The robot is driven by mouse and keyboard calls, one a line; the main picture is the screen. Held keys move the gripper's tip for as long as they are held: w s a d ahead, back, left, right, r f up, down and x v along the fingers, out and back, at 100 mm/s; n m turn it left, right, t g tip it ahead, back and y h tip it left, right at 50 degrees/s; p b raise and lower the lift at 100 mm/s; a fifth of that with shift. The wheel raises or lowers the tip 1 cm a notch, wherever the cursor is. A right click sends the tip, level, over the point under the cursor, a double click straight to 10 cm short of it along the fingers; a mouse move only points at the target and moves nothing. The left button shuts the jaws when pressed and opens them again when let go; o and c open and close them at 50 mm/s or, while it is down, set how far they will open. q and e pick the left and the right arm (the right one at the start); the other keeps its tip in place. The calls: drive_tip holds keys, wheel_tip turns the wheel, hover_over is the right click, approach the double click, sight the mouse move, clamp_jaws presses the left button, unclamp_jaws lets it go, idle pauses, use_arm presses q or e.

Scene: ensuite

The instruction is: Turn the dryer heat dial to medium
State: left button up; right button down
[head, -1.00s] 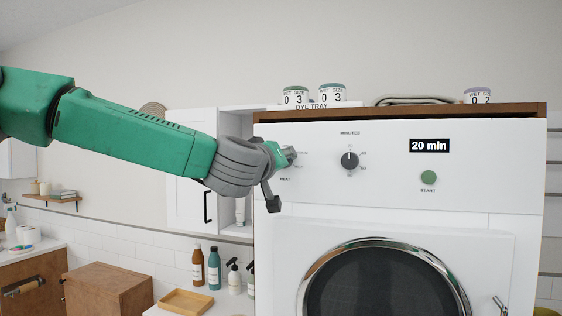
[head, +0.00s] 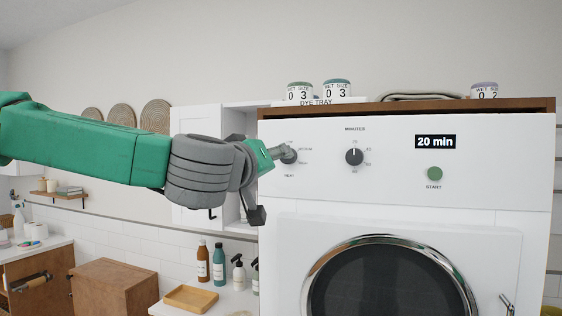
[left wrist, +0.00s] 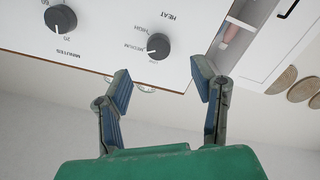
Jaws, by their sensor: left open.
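The white dryer (head: 400,205) has a dark round heat dial (left wrist: 158,44), beside the printed words HEAT, HIGH and MEDIUM in the left wrist view. A small white mark shows on the dial's lower left there; I cannot tell exactly which setting it points at. In the head view the heat dial (head: 289,157) is partly covered by my left gripper (head: 277,153). In the left wrist view my left gripper (left wrist: 163,83) is open and empty, its fingers spread with the dial beyond the gap between the tips. My right gripper is not in view.
The minutes dial (head: 354,157), the 20 min display (head: 435,141) and the green start button (head: 434,173) are on the same panel. Labelled jars (head: 337,89) stand on the dryer's wooden top. A white cabinet (head: 192,190) and bottles (head: 219,265) are left of the dryer.

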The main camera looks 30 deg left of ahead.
use_arm(q)
drive_tip(key=shift+v, duration=1.25)
drive_tip(key=w+d+f+m+g+h+b, duration=0.2)
drive_tip(key=d+f+b, duration=0.2)
drive_tip(key=f, duration=1.4)
drive_tip(key=w+d+f+m+g+h+b, duration=0.1)
drive_tip(key=d+f+m+g+b, duration=0.25)
drive_tip(key=f, duration=1.55)
drive_tip(key=s+d+f+m+g+h+b, duration=0.1)
drive_tip(key=s+f+g+b, duration=0.2)
drive_tip(key=f, duration=0.9)
drive_tip(key=s+f+m+g+b, duration=0.15)
drive_tip(key=s+f, duration=0.45)
drive_tip(key=f, duration=0.6)
drive_tip(key=s+a+f+m+g+b, duration=0.1)
drive_tip(key=s+f+g+b, duration=0.5)
drive_tip(key=s+f, duration=1.5)
drive_tip(key=shift+s+a+f+g+b, duration=0.4)
drive_tip(key=shift+s+a+b, duration=0.1)
drive_tip(key=shift+s+a, duration=0.15)
